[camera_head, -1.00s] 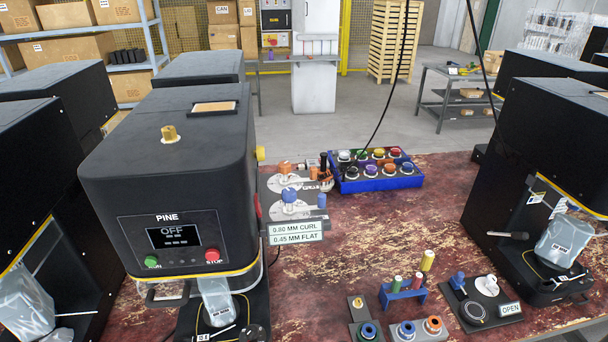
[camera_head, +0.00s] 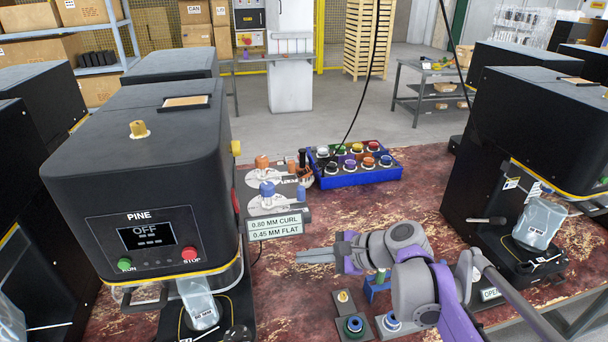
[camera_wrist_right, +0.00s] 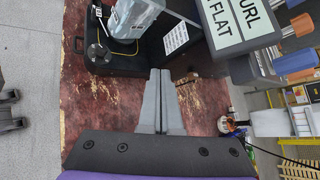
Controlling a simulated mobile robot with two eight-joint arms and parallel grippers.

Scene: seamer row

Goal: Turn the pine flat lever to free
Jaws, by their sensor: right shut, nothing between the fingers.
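The black PINE machine (camera_head: 140,170) stands at the left, its screen reading OFF. Beside it are an orange-knobbed control (camera_head: 263,163) and a blue-knobbed control (camera_head: 267,190) on pale discs. I cannot tell for sure which is the flat lever. A sign (camera_head: 274,226) reading 0.80 MM CURL and 0.45 MM FLAT is in front of them. My right gripper (camera_head: 300,256) is shut and empty, pointing left, below the sign in the head view and apart from both controls. The wrist view shows its fingers together (camera_wrist_right: 160,74), with the sign (camera_wrist_right: 238,22) at upper right. My left gripper is out of view.
A blue box of coloured knobs (camera_head: 360,172) stands behind the controls. Small parts stand near my right arm, including a blue-ringed piece (camera_head: 354,325). Another black machine (camera_head: 475,150) is at the right.

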